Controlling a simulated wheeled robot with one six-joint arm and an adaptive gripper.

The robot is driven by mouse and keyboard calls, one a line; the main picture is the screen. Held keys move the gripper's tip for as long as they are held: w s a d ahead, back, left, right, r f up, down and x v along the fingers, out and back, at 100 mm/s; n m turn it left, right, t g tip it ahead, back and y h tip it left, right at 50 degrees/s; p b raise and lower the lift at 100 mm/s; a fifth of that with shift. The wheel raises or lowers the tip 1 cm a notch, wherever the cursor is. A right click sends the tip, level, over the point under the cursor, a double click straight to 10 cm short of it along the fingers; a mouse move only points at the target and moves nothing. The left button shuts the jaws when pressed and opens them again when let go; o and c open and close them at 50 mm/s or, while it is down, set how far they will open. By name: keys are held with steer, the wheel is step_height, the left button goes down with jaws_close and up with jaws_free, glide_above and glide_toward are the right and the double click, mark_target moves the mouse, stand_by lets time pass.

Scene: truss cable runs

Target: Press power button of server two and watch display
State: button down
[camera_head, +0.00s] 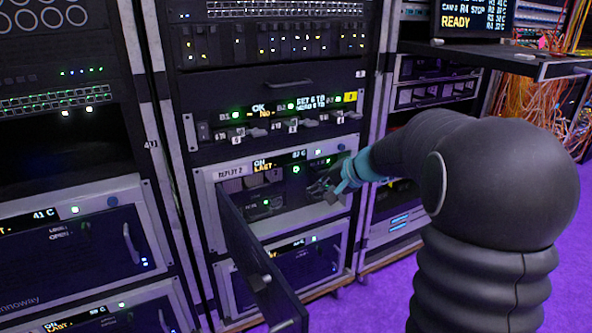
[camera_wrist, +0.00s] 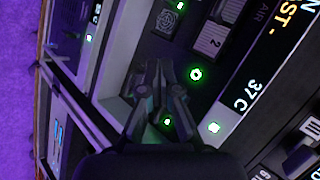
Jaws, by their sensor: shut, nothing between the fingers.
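Server two (camera_head: 228,176), a grey unit labelled with a 2, sits in the middle rack with its dark front door (camera_head: 262,270) swung open. Its display (camera_head: 279,161) reads ON, LAST and a temperature; the wrist view shows the display (camera_wrist: 258,62) with 37 C. A round button with a lit green ring (camera_head: 296,169) sits below the display; this ring (camera_wrist: 196,74) is bright in the wrist view. My gripper (camera_head: 322,188) is shut and empty, in front of the open bay. In the wrist view my fingertips (camera_wrist: 160,76) are left of the ring, apart from it in the picture; contact cannot be told.
The open door juts forward left of my gripper. Another server (camera_head: 300,262) with a closed door sits below. A panel (camera_head: 290,118) with several switches is above. Racks stand on both sides, with a shelf (camera_head: 500,57) and orange cables (camera_head: 570,110) at right.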

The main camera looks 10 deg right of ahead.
mark_target(295, 169)
steer(key=w+a+p, duration=0.2)
steer(key=w+p, duration=0.1)
steer(key=w, duration=0.5)
steer(key=shift+a+p, duration=0.3)
steer(key=shift+w, duration=0.15)
stand_by(1.2)
steer(key=shift+w+a, duration=0.1)
steer(key=shift+w, duration=0.2)
